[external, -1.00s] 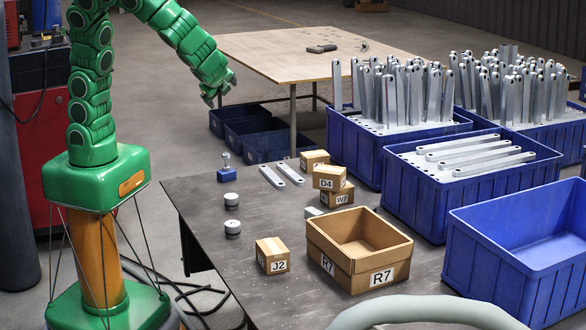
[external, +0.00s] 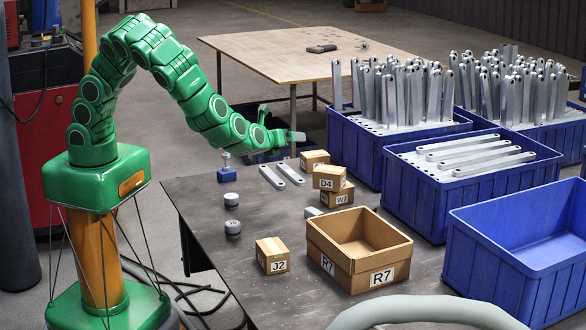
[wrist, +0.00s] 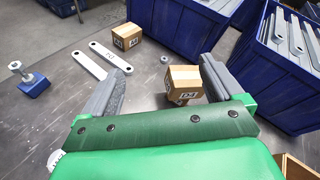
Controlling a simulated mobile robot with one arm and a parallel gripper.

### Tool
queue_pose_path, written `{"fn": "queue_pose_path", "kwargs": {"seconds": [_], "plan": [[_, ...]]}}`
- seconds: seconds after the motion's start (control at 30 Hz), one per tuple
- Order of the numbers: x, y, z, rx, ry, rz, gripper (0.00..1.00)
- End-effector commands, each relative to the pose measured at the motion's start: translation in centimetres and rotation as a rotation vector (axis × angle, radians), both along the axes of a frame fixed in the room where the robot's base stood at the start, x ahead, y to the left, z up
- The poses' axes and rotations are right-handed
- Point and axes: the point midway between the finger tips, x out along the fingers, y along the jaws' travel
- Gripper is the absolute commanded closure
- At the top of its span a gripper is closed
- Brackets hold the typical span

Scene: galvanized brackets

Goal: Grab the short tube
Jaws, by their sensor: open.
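A small grey ring-like piece (wrist: 164,59) lies on the dark table between two cardboard boxes in the wrist view; it may be the short tube, seen nearly end-on. I cannot make it out in the external view. My gripper (external: 294,136) is raised above the far edge of the table in the external view. In the wrist view my gripper (wrist: 161,68) has its two grey fingers wide apart with nothing between them. The ring-like piece shows beyond the gap between the fingertips.
Stacked boxes, including D4 (external: 328,177), stand near two flat brackets (external: 281,174). A blue-based clamp (external: 230,173), two grey cylinders (external: 232,228), box J2 (external: 271,256) and open carton R7 (external: 358,273) share the table. Blue crates (external: 471,197) of metal bars stand right.

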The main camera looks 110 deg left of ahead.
Motion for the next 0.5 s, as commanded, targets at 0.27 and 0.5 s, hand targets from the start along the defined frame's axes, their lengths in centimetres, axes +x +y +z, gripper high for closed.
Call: {"fn": "queue_pose_path", "kwargs": {"seconds": [0.27, 0.5], "plan": [[4.0, -3.5, -7.9, 0.036, 0.175, -0.217, 0.06], [6.0, -7.2, -14.5, 0.044, 0.303, -0.388, 0.06]]}}
